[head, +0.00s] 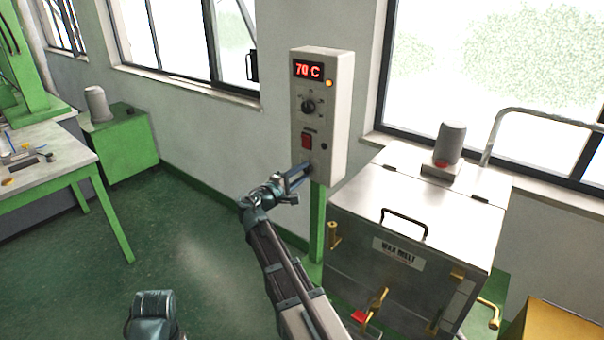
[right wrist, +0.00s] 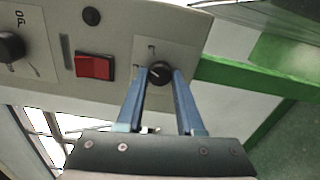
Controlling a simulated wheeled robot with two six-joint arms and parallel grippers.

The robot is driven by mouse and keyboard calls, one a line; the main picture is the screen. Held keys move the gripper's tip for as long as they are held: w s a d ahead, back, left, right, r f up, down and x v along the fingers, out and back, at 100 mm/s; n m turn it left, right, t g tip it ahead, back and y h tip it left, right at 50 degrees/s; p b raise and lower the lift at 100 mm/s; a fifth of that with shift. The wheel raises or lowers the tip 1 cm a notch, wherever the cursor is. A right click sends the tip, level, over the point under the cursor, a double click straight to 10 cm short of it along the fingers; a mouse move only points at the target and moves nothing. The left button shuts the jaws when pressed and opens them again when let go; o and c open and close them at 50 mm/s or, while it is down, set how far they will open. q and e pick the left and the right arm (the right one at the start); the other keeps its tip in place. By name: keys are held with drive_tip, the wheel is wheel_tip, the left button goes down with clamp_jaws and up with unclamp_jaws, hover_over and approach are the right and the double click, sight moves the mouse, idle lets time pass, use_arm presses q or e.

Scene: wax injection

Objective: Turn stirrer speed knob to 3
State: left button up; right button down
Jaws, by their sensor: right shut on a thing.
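The control box (head: 339,110) is a pale grey unit on a green post, with a red display reading 70 C. The stirrer speed knob (right wrist: 159,76) is a small black knob on a pale plate at the box's lower end. In the right wrist view, my right gripper (right wrist: 160,84) has its two blue fingers on either side of this knob, shut on it. A light pointer mark shows on the knob; the scale is too small to read. In the head view, my right gripper (head: 303,175) reaches the box's lower front and mostly hides the knob.
A red switch (right wrist: 95,66) sits beside the knob's plate. A larger black dial (head: 308,106) is higher on the box. The steel wax melt tank (head: 436,215) stands right of the box, with a grey motor (head: 449,143) on its lid. Open floor lies left.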

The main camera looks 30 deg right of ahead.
drive_tip(key=m, duration=0.3)
drive_tip(key=shift+m, duration=2.1)
drive_tip(key=shift+s, duration=0.1)
drive_tip(key=c, duration=0.5)
unclamp_jaws()
drive_tip(key=shift+c, duration=0.2)
drive_tip(key=v, duration=1.3)
drive_tip(key=shift+a, duration=0.4)
drive_tip(key=shift+s+f, duration=0.1)
drive_tip(key=shift+s, duration=0.05)
